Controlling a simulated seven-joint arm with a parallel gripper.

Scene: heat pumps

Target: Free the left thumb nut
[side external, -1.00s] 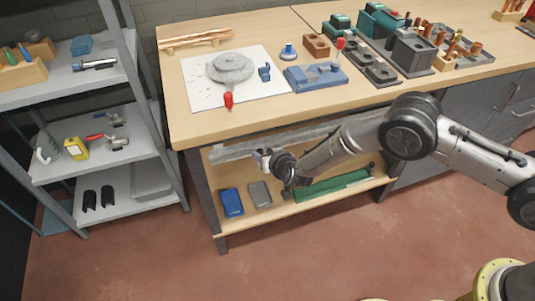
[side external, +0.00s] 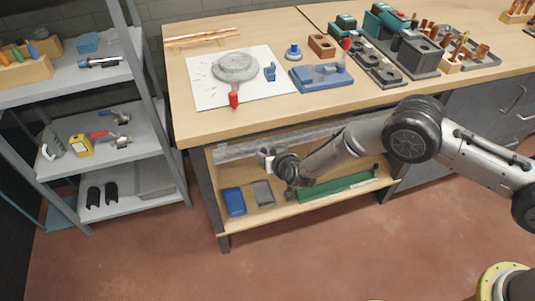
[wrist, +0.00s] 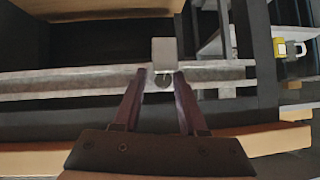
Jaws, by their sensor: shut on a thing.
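A long grey bar (side external: 235,149) runs under the front edge of the workbench, above its lower shelf. The bar also crosses the wrist view (wrist: 70,85). My gripper (side external: 268,158) is at the bar's left part in the side view. A light grey square block (wrist: 165,51) sits just beyond the fingertips. The nut is mostly hidden between the fingers, and its thread cannot be made out.
The workbench top (side external: 205,122) is just above my gripper. On the lower shelf are a blue box (side external: 233,202), a grey box (side external: 262,193) and a long green piece (side external: 335,187). A metal rack (side external: 150,100) stands at the left. The floor in front is clear.

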